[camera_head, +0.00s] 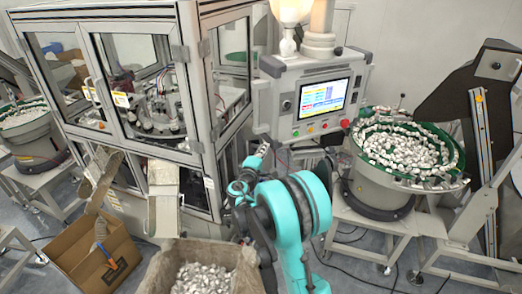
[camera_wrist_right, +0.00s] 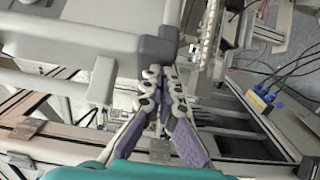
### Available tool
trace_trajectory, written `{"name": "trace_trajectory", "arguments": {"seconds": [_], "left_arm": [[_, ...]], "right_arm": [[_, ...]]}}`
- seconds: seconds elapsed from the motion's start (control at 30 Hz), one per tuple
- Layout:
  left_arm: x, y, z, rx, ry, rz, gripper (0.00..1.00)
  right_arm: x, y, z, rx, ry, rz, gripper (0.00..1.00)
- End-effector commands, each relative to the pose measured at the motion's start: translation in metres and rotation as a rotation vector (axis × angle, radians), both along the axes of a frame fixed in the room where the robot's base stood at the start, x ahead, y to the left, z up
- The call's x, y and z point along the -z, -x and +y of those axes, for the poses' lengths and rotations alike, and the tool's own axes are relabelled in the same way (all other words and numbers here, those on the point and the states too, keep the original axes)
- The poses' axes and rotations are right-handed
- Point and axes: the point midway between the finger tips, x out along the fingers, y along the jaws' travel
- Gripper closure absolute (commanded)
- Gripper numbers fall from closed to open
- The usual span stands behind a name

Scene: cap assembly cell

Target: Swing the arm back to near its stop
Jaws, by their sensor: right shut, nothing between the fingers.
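The control panel (camera_head: 318,103) hangs on its support arm (camera_head: 320,30) in front of the glazed machine. Its lit screen faces me, and a handle (camera_head: 261,108) runs down its left side. My right gripper (camera_head: 263,150) is just below the panel's lower left corner, with its fingers pointing up. In the right wrist view my right gripper (camera_wrist_right: 162,78) is shut and empty. Its fingertips are close to a grey rounded bracket (camera_wrist_right: 158,45) with bars; I cannot tell whether they touch. The support arm's stop cannot be made out. My left gripper is not in view.
The glazed machine cabinet (camera_head: 195,125) stands close on the left. A feeder bowl of white caps (camera_head: 405,150) stands to the right. An open cardboard box (camera_head: 95,260) and a container of caps (camera_head: 205,275) are in front.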

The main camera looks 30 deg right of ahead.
Motion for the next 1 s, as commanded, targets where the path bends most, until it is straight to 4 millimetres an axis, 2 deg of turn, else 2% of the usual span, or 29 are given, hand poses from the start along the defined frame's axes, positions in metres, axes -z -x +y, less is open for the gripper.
{"name": "trace_trajectory", "arguments": {"seconds": [0.2,0.3,0.37,0.6,0.7,0.83,1.0], "left_arm": [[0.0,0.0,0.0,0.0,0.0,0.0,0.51],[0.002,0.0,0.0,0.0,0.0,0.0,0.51],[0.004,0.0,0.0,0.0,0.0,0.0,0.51],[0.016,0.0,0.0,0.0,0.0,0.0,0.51],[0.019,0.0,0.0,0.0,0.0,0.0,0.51],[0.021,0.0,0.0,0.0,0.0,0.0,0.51],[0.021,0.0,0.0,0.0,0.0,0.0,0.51]], "right_arm": [[0.0,0.0,0.0,0.0,0.0,0.0,1.0],[0.001,-0.002,-0.006,0.001,0.0,0.0,1.0],[0.001,-0.005,-0.017,0.003,0.0,0.0,1.0],[0.002,-0.018,-0.086,0.01,0.001,0.0,1.0],[0.002,-0.02,-0.108,0.009,0.0,0.0,1.0],[0.001,-0.021,-0.125,0.009,-0.001,0.0,1.0],[0.0,-0.023,-0.128,0.005,-0.001,-0.001,1.0]]}}
